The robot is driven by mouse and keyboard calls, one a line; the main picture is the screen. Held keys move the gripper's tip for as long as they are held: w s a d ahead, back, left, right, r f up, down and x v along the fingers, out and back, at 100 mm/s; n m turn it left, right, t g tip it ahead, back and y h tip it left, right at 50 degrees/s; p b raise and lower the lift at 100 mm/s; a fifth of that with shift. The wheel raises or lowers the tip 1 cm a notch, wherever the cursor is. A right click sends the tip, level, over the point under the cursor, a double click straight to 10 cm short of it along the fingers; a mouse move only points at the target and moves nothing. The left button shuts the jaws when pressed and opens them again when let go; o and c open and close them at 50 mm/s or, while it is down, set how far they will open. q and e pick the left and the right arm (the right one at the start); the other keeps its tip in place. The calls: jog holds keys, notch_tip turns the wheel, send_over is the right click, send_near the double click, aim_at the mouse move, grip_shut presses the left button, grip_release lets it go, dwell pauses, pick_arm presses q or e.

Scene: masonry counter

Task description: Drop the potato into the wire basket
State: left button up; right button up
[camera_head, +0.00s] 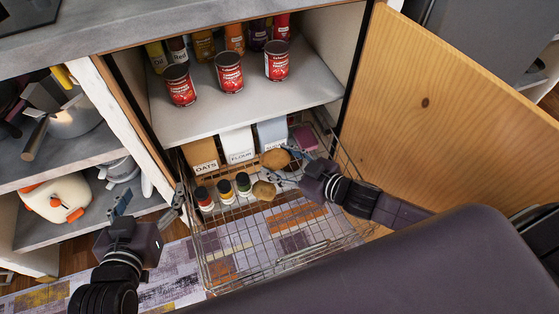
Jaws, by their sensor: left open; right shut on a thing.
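The wire basket (262,268) is pulled out from the lower part of the cabinet. My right gripper (283,164) reaches over its back right part and is shut on a brown, rounded potato (274,158). A second brown, rounded item (264,190) shows just below the gripper, seemingly in the basket. Whether the held potato touches anything beneath it cannot be told. My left gripper (150,203) is open and empty, left of the basket, with its fingers spread.
Cartons (238,145) and several small jars (224,191) stand in the back and left of the basket. Red cans (229,73) stand on the shelf above. The open wooden door (450,100) is at the right. The basket's front is mostly empty.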

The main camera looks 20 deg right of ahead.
jog(key=shift+f+b, duration=0.6)
jog(key=shift+b, duration=0.1)
jog(key=shift+f+b, duration=0.55)
jog(key=shift+b, duration=0.1)
pick_arm(q)
notch_tip(320, 180, up, 16)
jog(key=w+d+t+h, duration=0.2)
jog(key=t, duration=0.6)
jog(key=shift+w+d+h, duration=0.15)
jog(key=shift+d+h, duration=0.15)
jog(key=shift+d, duration=0.05)
pick_arm(e)
jog(key=shift+f, duration=0.1)
jog(key=o, duration=1.3)
jog(key=v, duration=1.2)
